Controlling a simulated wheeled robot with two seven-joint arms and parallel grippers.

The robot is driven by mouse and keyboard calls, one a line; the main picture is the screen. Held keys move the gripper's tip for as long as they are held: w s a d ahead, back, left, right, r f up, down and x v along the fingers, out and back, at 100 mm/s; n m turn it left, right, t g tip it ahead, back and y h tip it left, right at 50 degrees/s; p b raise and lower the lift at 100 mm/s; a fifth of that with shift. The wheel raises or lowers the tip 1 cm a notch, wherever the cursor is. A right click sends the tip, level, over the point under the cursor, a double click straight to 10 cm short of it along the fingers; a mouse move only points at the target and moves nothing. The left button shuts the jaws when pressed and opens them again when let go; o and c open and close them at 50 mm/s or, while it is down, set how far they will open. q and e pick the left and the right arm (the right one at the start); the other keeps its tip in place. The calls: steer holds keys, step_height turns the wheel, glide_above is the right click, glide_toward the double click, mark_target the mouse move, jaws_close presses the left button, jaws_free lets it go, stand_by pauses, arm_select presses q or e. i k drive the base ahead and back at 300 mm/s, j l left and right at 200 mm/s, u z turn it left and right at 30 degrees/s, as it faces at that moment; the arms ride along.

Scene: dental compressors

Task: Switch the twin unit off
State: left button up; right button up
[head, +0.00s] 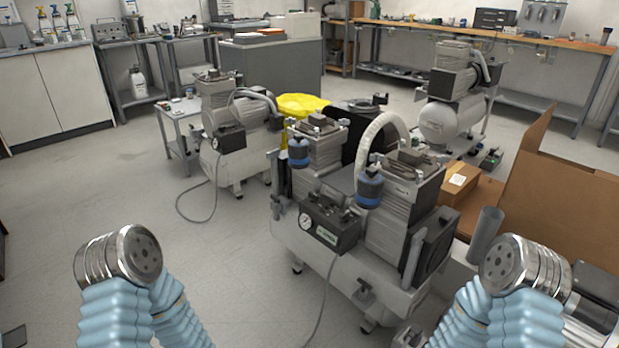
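The twin unit (296,240) stands on the floor in front of me, slightly right of the middle. It has a pale tank with two finned grey pump heads on top, each with a blue filter bowl (369,190). A dark control box (331,222) with a round gauge and a small green-marked patch sits on its near side, between the heads. The position of its switch is too small to tell. My two arms show at the lower left and lower right as blue sleeves with metal joints, both apart from the unit. No gripper fingers show.
A single compressor (229,135) stands behind left, another (451,115) behind right. An open cardboard box (560,185) lies close to the unit's right. A cable (324,300) trails on the floor by the unit. The floor (130,195) at left is clear.

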mark_target(313, 199)
steer(key=i+j, duration=0.15)
steer(key=i, duration=0.25)
steer(key=j+z, duration=0.3)
steer(key=z, duration=0.15)
steer(key=j+z, duration=0.45)
steer(key=i+l, duration=0.05)
